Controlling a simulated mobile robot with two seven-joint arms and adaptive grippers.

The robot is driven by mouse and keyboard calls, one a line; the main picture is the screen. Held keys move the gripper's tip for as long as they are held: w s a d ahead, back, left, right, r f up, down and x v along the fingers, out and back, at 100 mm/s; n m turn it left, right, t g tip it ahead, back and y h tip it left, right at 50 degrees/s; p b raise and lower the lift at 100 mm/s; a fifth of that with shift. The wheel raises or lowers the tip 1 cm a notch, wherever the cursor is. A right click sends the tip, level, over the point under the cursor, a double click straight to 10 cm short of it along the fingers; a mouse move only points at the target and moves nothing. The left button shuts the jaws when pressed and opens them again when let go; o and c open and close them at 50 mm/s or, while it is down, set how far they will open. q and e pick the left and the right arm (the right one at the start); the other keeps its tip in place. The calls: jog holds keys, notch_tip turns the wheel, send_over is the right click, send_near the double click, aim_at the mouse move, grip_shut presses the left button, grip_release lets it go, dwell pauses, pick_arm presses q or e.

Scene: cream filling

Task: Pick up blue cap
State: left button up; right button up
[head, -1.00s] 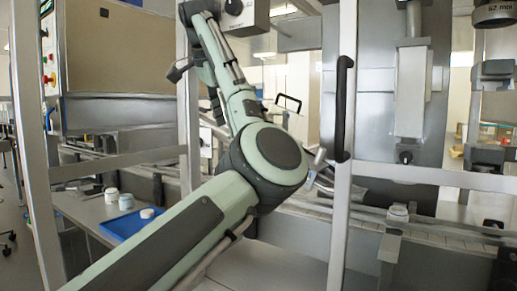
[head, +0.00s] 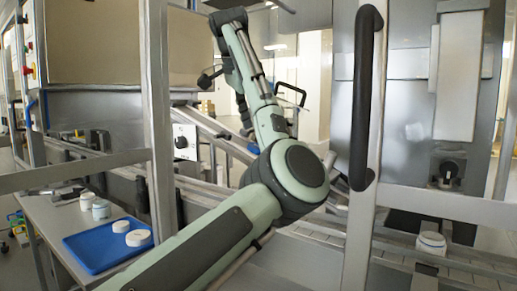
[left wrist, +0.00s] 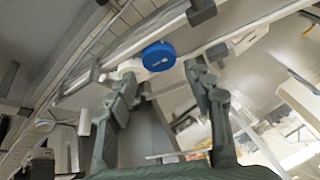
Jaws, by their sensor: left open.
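The blue cap (left wrist: 158,56), a round disc, shows in the left wrist view on or against a pale piece of the conveyor structure. My left gripper (left wrist: 162,78) is open and empty. Its two fingers point toward the cap, which lies beyond and between the fingertips, apart from them. In the head view my left arm reaches up and away over the machine. I cannot make out the blue cap in the head view. My right gripper is not in view.
A blue tray (head: 82,250) with white round pieces (head: 138,238) lies on the side table at left. White jars (head: 100,209) stand behind it. A post with a black handle (head: 363,95) stands right of my arm. Another white jar (head: 432,243) is at lower right.

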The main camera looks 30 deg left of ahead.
aim_at(256, 147)
pick_arm(q)
jog(key=shift+x, duration=2.3)
jog(key=shift+s+f, duration=0.15)
jog(key=shift+f, duration=0.05)
jog(key=c, duration=0.4)
